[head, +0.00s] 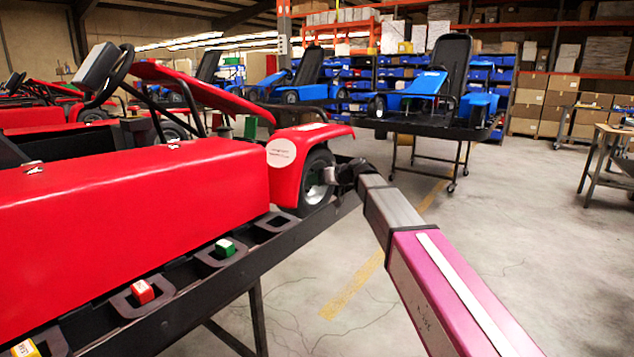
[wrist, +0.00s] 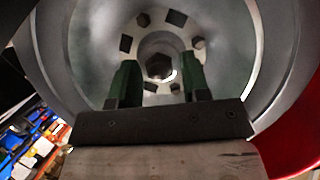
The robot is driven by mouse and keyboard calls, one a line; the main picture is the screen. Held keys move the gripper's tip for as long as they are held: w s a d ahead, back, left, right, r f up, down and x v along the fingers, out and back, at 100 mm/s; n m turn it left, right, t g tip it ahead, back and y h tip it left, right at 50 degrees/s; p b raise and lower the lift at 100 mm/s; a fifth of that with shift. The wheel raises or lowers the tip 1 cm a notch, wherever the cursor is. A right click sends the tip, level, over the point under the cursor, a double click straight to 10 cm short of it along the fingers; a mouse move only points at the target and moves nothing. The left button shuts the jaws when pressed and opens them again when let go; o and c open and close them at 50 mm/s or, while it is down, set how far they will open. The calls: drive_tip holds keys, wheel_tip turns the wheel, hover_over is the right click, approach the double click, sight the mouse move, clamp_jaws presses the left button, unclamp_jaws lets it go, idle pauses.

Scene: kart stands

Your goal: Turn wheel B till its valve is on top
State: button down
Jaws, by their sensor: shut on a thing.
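A wheel (head: 313,190) with a black tyre and pale rim sits at the front end of the red kart (head: 150,195). No letter on it is readable, so I cannot confirm that it is wheel B. My gripper (head: 332,176) reaches it from the right. In the wrist view, the two green fingers of my gripper (wrist: 159,75) are on either side of the wheel's round hub (wrist: 160,48), shut on it. Dark bolts ring a central nut. My gripper hides the lower part of the wheel there. I cannot make out a valve in either view.
The red kart rests on a black stand (head: 190,300) whose near edge has slots with red (head: 142,291), green (head: 225,248) and yellow blocks. A blue kart (head: 430,85) stands behind on its own stand. A workbench (head: 610,150) is at right. The floor between is clear.

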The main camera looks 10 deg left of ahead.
drive_tip(key=shift+s+n+t+h, duration=0.2)
drive_tip(key=shift+n+t+h, duration=0.2)
drive_tip(key=shift+n+t, duration=0.55)
drive_tip(key=n+t, duration=0.1)
drive_tip(key=n, duration=0.2)
drive_tip(key=shift+s+h, duration=0.1)
drive_tip(key=shift+h, duration=0.2)
drive_tip(key=n+t, duration=0.1)
drive_tip(key=n, duration=0.1)
drive_tip(key=n+t, duration=0.2)
drive_tip(key=shift+s+a+f, duration=0.1)
drive_tip(key=shift+s+a, duration=0.05)
drive_tip(key=shift+n, duration=0.25)
drive_tip(key=c, duration=0.9)
unclamp_jaws()
drive_tip(key=shift+c, duration=0.2)
